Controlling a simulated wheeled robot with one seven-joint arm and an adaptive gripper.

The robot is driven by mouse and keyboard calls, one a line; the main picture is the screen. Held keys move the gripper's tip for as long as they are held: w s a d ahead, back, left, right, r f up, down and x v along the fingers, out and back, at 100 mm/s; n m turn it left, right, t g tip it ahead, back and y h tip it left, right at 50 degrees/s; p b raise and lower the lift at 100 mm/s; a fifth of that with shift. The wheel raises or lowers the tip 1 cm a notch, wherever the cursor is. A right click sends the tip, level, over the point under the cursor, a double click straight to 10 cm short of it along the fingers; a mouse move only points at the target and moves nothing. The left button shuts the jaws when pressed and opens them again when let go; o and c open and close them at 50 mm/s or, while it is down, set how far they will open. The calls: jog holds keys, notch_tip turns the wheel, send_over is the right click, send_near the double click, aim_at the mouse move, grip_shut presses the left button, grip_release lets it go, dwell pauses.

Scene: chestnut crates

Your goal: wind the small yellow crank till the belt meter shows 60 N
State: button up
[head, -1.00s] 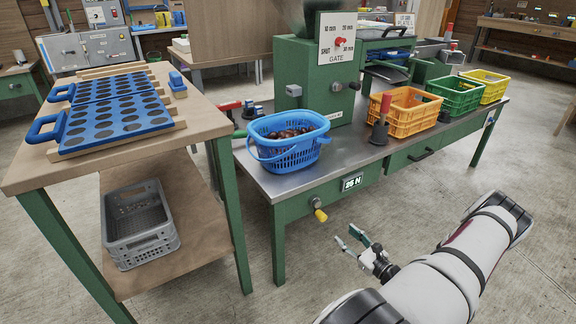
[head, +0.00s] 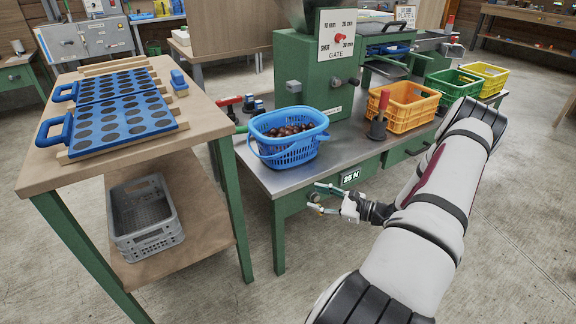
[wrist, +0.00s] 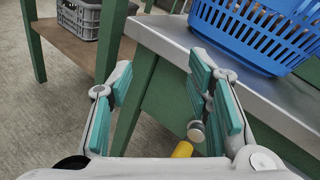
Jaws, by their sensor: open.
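The small yellow crank (wrist: 182,149) shows low in the wrist view, with a round metal end beside it close to the right finger. In the head view my gripper covers most of it at the bench front. The belt meter (head: 350,177) on the green bench front appears to read 25 N; its digits are small. My gripper (head: 314,198) is at the bench front, left of and below the meter. Its teal-padded fingers (wrist: 160,70) are apart in the wrist view, with nothing held between them.
A blue basket of chestnuts (head: 285,153) stands on the metal bench top (head: 335,158) above my gripper. Orange (head: 405,118), green and yellow crates stand further right. A wooden table (head: 190,140) with blue trays is at left, with a grey crate (head: 150,240) on its shelf.

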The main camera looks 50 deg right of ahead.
jog(key=w+a+r+n+g+y+p, duration=0.2)
jog(key=a+r+n, duration=0.2)
jog(key=r, duration=0.3)
jog(key=w+a+r+n+g+y+p, duration=0.1)
jog(key=a+r+n+g+y+p, duration=0.2)
jog(key=a+r, duration=0.3)
jog(key=shift+w+a+r+n+g, duration=0.3)
jog(key=shift+w+r+n, duration=0.1)
jog(key=shift+r, duration=0.75)
jog(key=shift+s+d+f, duration=0.1)
